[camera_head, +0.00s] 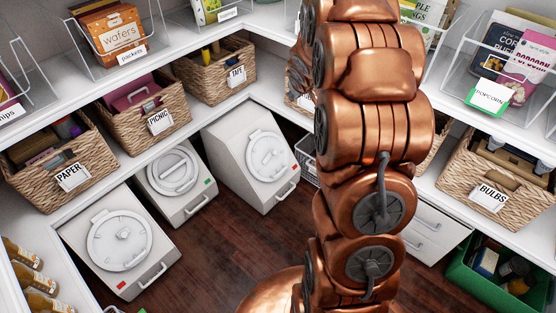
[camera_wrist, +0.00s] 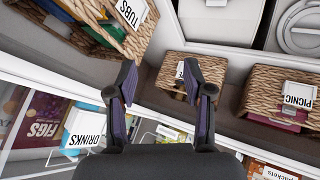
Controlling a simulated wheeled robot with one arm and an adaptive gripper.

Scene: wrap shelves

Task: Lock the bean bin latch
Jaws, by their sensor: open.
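Three white bins with round lids stand on the floor under the left and back shelves in the head view: a near-left bin (camera_head: 120,240), a middle bin (camera_head: 172,172) and a right bin (camera_head: 267,157). Each has a front handle. I cannot tell which one holds beans. A small red mark shows on the near-left bin and a green one on the middle bin. My gripper (camera_wrist: 160,82) is open and empty in the wrist view, in front of the shelf baskets. Its fingers are hidden in the head view. A white bin with a round lid (camera_wrist: 302,30) shows at the wrist view's upper right.
Wicker baskets labelled PAPER (camera_head: 65,185), PICNIC (camera_head: 150,130) and TAPE (camera_head: 222,78) line the shelf above the bins. A BULBS basket (camera_head: 495,185) and a green crate (camera_head: 485,290) are at right. Dark wooden floor (camera_head: 225,240) is clear between the bins and my arm.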

